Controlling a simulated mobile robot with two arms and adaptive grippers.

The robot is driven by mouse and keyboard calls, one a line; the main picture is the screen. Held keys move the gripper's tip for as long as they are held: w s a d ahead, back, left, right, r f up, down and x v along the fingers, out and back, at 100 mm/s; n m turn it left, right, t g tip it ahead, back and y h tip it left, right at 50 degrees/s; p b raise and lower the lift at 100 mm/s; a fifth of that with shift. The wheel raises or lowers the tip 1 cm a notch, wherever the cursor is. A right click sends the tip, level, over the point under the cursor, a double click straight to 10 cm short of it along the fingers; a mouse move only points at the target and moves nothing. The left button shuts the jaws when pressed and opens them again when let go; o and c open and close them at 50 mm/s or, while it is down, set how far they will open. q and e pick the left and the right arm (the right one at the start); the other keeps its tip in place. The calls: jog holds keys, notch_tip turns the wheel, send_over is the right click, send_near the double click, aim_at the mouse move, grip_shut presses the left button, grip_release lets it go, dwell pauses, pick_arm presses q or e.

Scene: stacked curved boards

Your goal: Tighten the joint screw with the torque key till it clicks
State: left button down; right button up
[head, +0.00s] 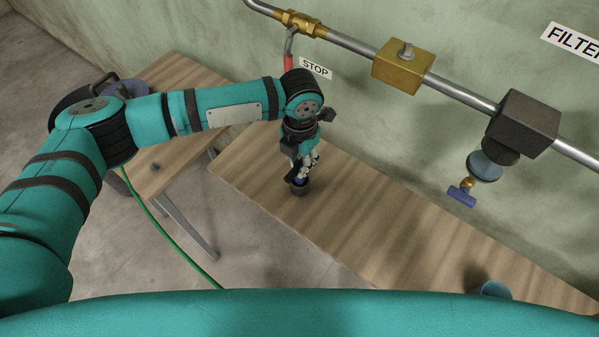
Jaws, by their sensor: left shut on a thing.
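My left gripper (300,176) points down over the left part of the wooden bench. It is shut on a small dark object (299,188) with a bit of blue at its top. The object is at or just above the bench top; I cannot tell if it is the torque key. A brass block (397,72) with a grey screw-like stud (406,50) on it sits on the wall pipe, right of and above my gripper. This may be the joint; the gripper is well apart from it. My right gripper is not in view.
The pipe (455,92) also carries a brass valve with a red handle (288,63) by a STOP label, and a dark filter block (523,122) with a blue-handled drain (461,196). The bench (370,225) middle is clear.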

pick_arm(q)
jog(key=shift+r+p, duration=2.65)
jog(key=shift+r, duration=0.4)
jog(key=shift+a+n, duration=0.35)
jog(key=shift+n, duration=0.35)
jog(key=s+a+r+m+b, duration=0.2)
jog(key=s+a+m, duration=0.3)
jog(key=a+m, duration=0.4)
jog(key=s+a+r+m+b, duration=0.2)
jog(key=a+m, duration=0.7)
jog(key=m, duration=1.2)
jog(key=s+r, duration=0.2)
jog(key=s, duration=0.1)
jog(key=shift+a+r+b, duration=0.15)
jog(key=shift+r+b, duration=0.1)
jog(key=shift+b, duration=0.15)
